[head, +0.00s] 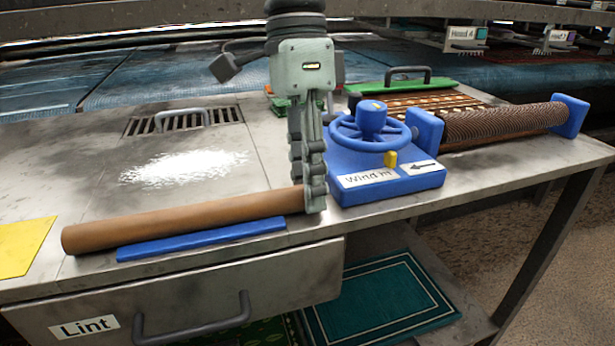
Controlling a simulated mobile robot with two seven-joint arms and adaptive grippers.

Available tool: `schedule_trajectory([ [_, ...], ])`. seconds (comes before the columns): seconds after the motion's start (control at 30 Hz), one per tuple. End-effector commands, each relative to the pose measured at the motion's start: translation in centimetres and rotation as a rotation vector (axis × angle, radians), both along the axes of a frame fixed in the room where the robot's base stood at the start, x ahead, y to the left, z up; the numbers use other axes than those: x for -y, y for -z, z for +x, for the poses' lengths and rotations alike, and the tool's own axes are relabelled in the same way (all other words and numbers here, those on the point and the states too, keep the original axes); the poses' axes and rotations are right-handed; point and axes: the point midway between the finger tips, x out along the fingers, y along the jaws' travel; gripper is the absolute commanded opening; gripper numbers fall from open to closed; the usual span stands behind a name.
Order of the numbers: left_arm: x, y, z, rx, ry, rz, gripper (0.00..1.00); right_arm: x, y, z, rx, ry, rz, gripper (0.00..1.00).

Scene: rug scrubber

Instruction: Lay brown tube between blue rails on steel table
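The brown tube (180,221) lies lengthwise near the front edge of the steel table (60,165), its right end slightly farther back. One blue rail (200,240) shows along its front side; a second rail is not visible, and the tube may hide it. My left gripper (309,198) points down at the tube's right end, its fingertips overlapping that end in the picture. The fingers are seen nearly edge-on, so I cannot tell whether they grip the tube. My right gripper is out of view.
A blue handwheel unit (385,165) with a ribbed roller (500,123) stands right of the gripper. White lint (185,168) and a drain grate (185,120) lie behind the tube. A yellow sheet (25,247) is at left; a drawer (180,305) is below.

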Motion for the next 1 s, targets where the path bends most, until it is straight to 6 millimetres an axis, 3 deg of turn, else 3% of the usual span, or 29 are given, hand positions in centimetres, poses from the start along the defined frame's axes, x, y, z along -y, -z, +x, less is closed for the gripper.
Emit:
schedule_trajectory([
  [0.33,-0.1,-1.0,0.3,0.002,-0.001,0.001,0.34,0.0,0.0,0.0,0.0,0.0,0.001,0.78],
  [0.8,-0.6,-9.8,2.5,0.001,-0.001,-0.001,0.34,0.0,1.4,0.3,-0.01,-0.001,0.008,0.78],
  [1.0,-0.8,-11.5,2.9,0.001,0.0,0.001,0.34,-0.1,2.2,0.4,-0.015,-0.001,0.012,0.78],
])
